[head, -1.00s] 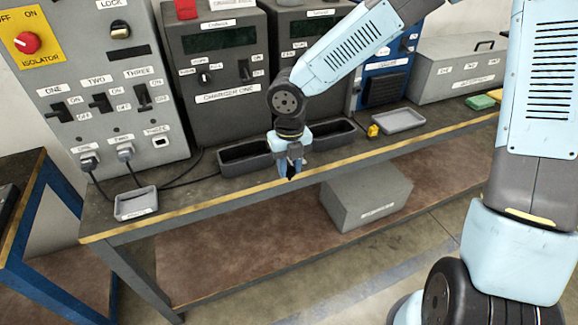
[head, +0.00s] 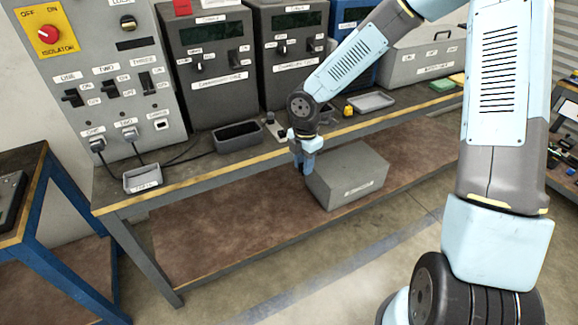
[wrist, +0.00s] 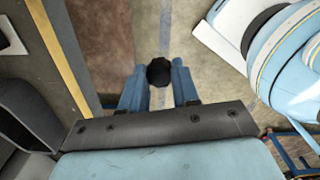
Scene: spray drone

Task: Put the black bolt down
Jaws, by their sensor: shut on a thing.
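The black bolt (wrist: 160,71) shows in the wrist view as a dark round head between the two blue fingertips. My gripper (wrist: 156,85) is shut on it. In the head view my gripper (head: 303,170) points down just in front of the workbench's yellow front edge (head: 250,165), and the bolt is too small or hidden to make out there. In the wrist view, the floor and the lower shelf show beneath the fingers, and the bench edge lies to the left.
A small grey tray (head: 142,177) stands at the bench's left end. A dark open bin (head: 238,137) is behind my gripper, and another grey tray (head: 371,102) lies to the right. A grey box (head: 348,180) sits on the lower shelf. Chargers line the back.

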